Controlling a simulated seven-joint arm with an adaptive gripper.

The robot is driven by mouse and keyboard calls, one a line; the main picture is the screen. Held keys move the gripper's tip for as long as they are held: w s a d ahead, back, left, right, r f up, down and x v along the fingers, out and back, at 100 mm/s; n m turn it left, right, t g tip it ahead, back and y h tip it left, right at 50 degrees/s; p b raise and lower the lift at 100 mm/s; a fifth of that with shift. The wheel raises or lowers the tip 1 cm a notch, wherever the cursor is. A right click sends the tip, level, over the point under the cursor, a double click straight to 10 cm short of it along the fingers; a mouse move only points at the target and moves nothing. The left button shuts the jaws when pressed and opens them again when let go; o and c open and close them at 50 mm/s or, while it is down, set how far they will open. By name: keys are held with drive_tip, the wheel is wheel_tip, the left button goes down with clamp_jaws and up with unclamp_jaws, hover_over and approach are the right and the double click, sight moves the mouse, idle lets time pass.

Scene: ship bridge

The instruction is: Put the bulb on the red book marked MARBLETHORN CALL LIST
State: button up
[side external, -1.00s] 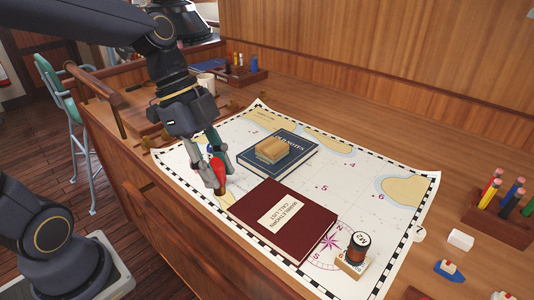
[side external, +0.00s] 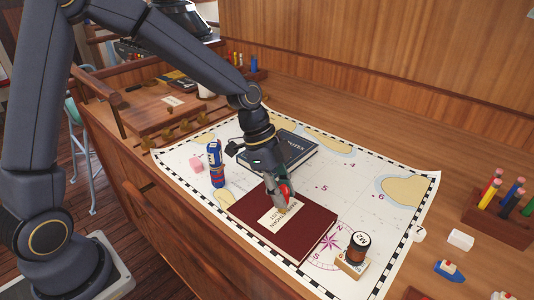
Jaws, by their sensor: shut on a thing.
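The red book (side external: 308,232) marked MARBLETHORN CALL LIST lies flat on the chart, its pale label (side external: 275,222) partly covered by my gripper. My gripper (side external: 282,205) points down over the label side of the book and is shut on the bulb. The bulb (side external: 288,190) shows as a small red patch between the fingers; most of it is hidden. I cannot tell whether the bulb touches the cover.
A black-topped jar (side external: 357,247) on a wooden block (side external: 350,266) stands right of the red book. A pencil rack (side external: 500,220) is at far right.

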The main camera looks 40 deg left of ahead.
drive_tip(key=shift+f, duration=0.3)
drive_tip(key=shift+f, duration=0.15)
drive_tip(key=o, duration=0.9)
drive_tip(key=shift+c, duration=0.2)
drive_tip(key=v, duration=1.2)
drive_tip(key=s+a+r+n+t+y, duration=0.1)
drive_tip(key=s+a+n+t+y, duration=0.1)
drive_tip(key=s+a+n, duration=0.3)
drive_tip(key=s+a+r+n+t+y, duration=0.2)
drive_tip(key=s+a+n, duration=0.4)
drive_tip(key=s+n, duration=0.4)
drive_tip(key=shift+s+a+r+t, duration=0.15)
drive_tip(key=shift+s+r+t, duration=0.15)
drive_tip(key=shift+s, duration=0.95)
